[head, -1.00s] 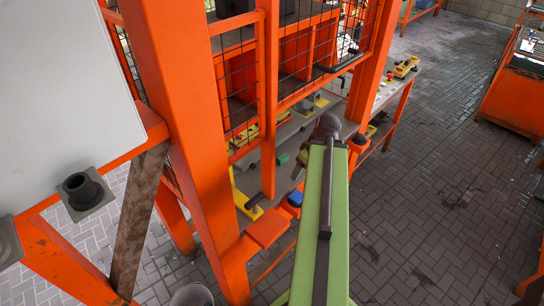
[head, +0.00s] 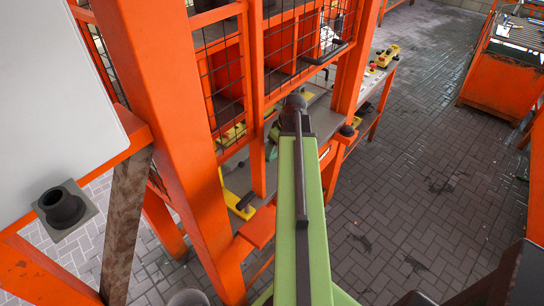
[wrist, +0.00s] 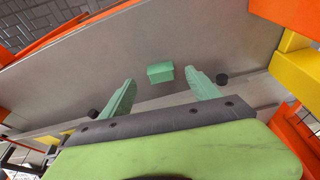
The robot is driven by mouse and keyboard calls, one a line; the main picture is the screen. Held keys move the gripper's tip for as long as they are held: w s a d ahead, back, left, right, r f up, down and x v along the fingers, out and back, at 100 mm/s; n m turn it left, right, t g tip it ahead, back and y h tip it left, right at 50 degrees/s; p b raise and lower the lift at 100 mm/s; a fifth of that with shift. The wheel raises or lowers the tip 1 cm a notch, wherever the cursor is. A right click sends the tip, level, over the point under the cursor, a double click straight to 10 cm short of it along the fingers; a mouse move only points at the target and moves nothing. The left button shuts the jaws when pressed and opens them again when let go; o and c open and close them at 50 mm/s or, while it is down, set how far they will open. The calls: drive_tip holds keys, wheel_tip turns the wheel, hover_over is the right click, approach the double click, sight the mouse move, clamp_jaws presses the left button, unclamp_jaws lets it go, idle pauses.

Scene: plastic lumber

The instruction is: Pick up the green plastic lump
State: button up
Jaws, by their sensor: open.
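The green plastic lump (wrist: 160,72) is a small block with flat faces. It lies on a grey metal surface (wrist: 90,65) in the wrist view. My gripper (wrist: 161,80) is open, with one pale green finger to the left of the lump and one to the right. The lump sits around the level of the fingertips, with a gap on both sides; I cannot tell the remaining height. In the head view my arm hides most of this spot. A small green patch shows beside the arm's end, and I cannot tell whether it is lump or finger.
An orange frame post (head: 160,120) and wire mesh (head: 222,90) stand left of my arm. A yellow part (wrist: 298,75) is at the right in the wrist view. Yellow devices (head: 386,56) lie on the bench further back. The paved floor (head: 420,160) at the right is open.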

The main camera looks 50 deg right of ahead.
drive_tip(key=shift+w, duration=0.2)
drive_tip(key=b+x, duration=0.5)
drive_tip(key=shift+w+f, duration=0.15)
drive_tip(key=shift+w, duration=0.25)
drive_tip(key=c, duration=1.4)
